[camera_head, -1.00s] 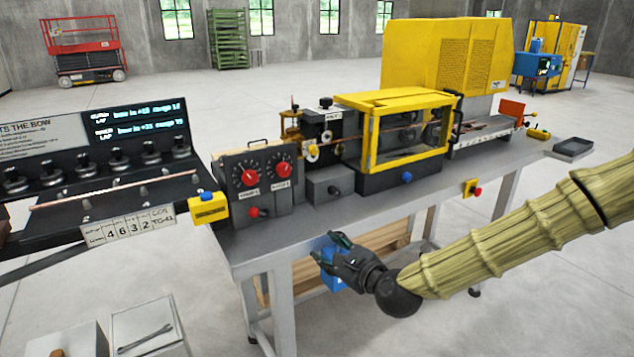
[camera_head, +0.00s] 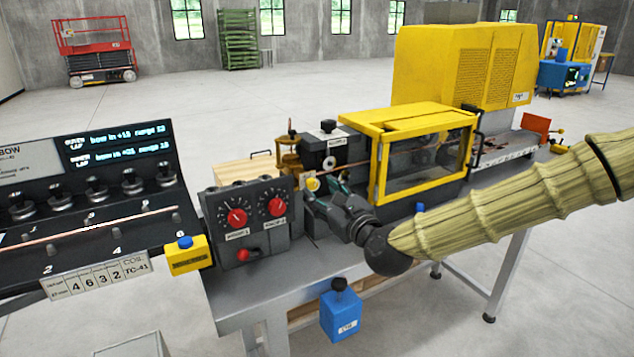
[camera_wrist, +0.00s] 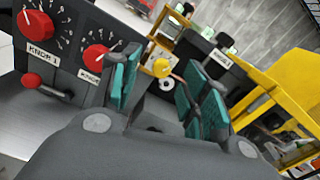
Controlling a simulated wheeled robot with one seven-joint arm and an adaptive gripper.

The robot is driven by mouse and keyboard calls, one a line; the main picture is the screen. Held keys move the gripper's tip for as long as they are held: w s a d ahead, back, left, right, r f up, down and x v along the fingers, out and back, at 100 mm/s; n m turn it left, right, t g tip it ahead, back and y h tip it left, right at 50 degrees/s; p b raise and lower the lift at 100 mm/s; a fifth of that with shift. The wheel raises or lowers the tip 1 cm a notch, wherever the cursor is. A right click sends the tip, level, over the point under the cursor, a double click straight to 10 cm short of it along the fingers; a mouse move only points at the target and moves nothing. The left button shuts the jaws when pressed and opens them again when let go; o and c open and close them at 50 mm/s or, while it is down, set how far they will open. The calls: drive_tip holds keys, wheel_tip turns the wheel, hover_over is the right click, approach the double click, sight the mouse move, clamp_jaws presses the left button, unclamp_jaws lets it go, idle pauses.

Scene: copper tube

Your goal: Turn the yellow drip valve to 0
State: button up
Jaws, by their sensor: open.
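The yellow drip valve, a small round yellow knob (camera_head: 312,184), sits at the front of the black roller unit, just right of the knob panel. In the wrist view the yellow knob (camera_wrist: 161,67) shows ahead, in the gap between my fingers. My gripper (camera_head: 325,193) is open, with its green-padded fingertips close to the knob on its right side. In the wrist view my gripper (camera_wrist: 155,85) has its fingers apart with nothing between the pads. I cannot tell whether a finger touches the knob. No scale for the valve can be read.
A grey panel (camera_head: 246,250) with two red dials and a red lever stands left of my gripper. A yellow-framed guard box (camera_head: 418,195) stands close on the right. A yellow box with a blue button (camera_head: 187,254) is at the left table corner.

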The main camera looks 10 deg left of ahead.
sight(314, 185)
drive_tip(key=w+a, duration=0.1)
drive_tip(key=w, duration=0.1)
drive_tip(key=w+a+f+p, duration=0.1)
drive_tip(key=w, duration=0.1)
drive_tip(key=w+a+f, duration=0.1)
drive_tip(key=w, duration=0.2)
drive_tip(key=shift+a+f, duration=0.1)
drive_tip(key=shift+a, duration=0.15)
drive_tip(key=shift+w+a+p, duration=0.1)
drive_tip(key=shift+w+p, duration=0.2)
drive_tip(key=shift+w, duration=0.05)
drive_tip(key=s+r, duration=0.2)
drive_tip(key=s, duration=0.1)
drive_tip(key=shift+s, duration=0.1)
drive_tip(key=shift+c, duration=1.2)
drive_tip(key=shift+w+f, duration=0.65)
drive_tip(key=shift+w, duration=0.3)
drive_tip(key=c, duration=0.7)
drive_tip(key=shift+a+r, duration=0.1)
clamp_jaws()
